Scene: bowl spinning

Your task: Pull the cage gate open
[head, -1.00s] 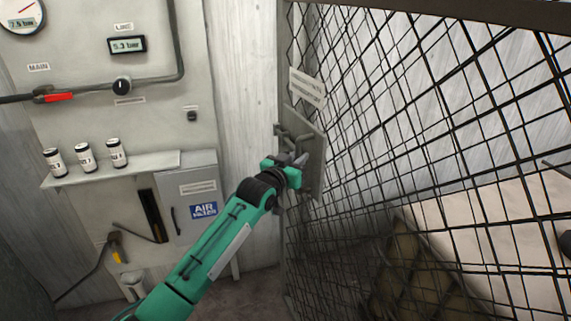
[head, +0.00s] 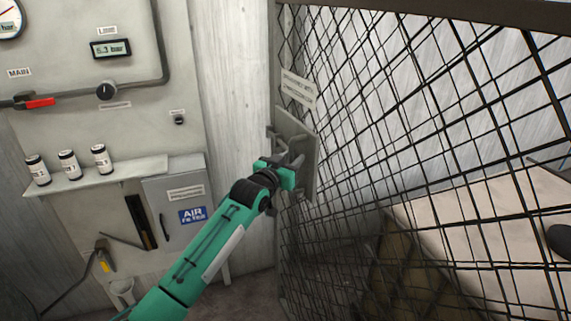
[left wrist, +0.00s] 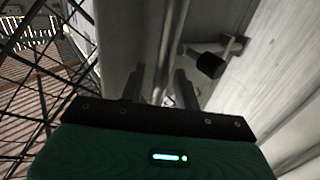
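The cage gate (head: 390,130) is dark wire mesh in a dark frame and fills the right of the head view. A grey lock plate (head: 300,150) sits at its left edge, below a white sign (head: 298,88). My left gripper (head: 291,166) is at this plate. In the left wrist view, the two dark fingers (left wrist: 159,90) stand apart with a grey upright bar (left wrist: 164,60) between them. I cannot tell whether they press on it. My arm and gripper hide part of the plate's lower left. My right gripper is not in view.
A wall panel on the left carries a gauge, a pipe with a red-handled valve (head: 40,103), and a shelf (head: 105,172) with bottles. An air filter cabinet (head: 178,212) hangs below. Behind the mesh are a pale surface (head: 480,215) and what looks like steps.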

